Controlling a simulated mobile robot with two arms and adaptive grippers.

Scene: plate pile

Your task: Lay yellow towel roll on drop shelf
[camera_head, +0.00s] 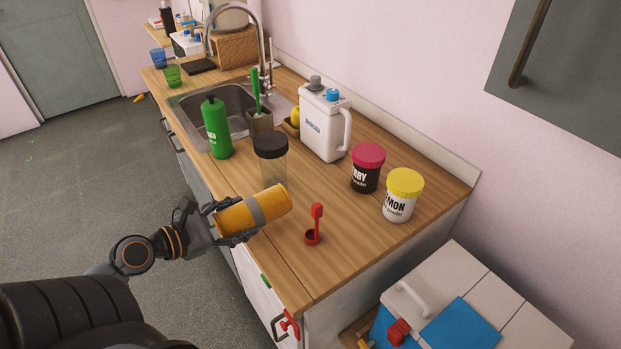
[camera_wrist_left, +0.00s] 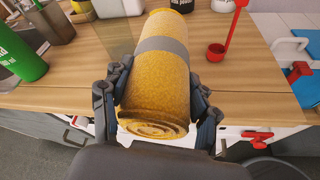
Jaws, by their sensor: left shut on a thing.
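The yellow towel roll (camera_head: 256,210) with a grey band is held in my left gripper (camera_head: 225,222) at the front edge of the wooden counter. In the left wrist view the towel roll (camera_wrist_left: 158,80) lies between the two fingers of my left gripper (camera_wrist_left: 160,105), which press on its sides. Its rolled end faces the wrist camera and its far part reaches over the counter. I cannot tell whether it touches the counter. I cannot make out the drop shelf for certain in these frames. My right gripper is not in view.
The counter (camera_head: 330,228) carries a clear shaker with black lid (camera_head: 271,160), a red scoop (camera_head: 315,225), a green bottle (camera_head: 216,128), a white jug (camera_head: 325,125), and red-lidded (camera_head: 368,168) and yellow-lidded jars (camera_head: 403,196). A white unit with a blue panel (camera_head: 460,326) stands lower right.

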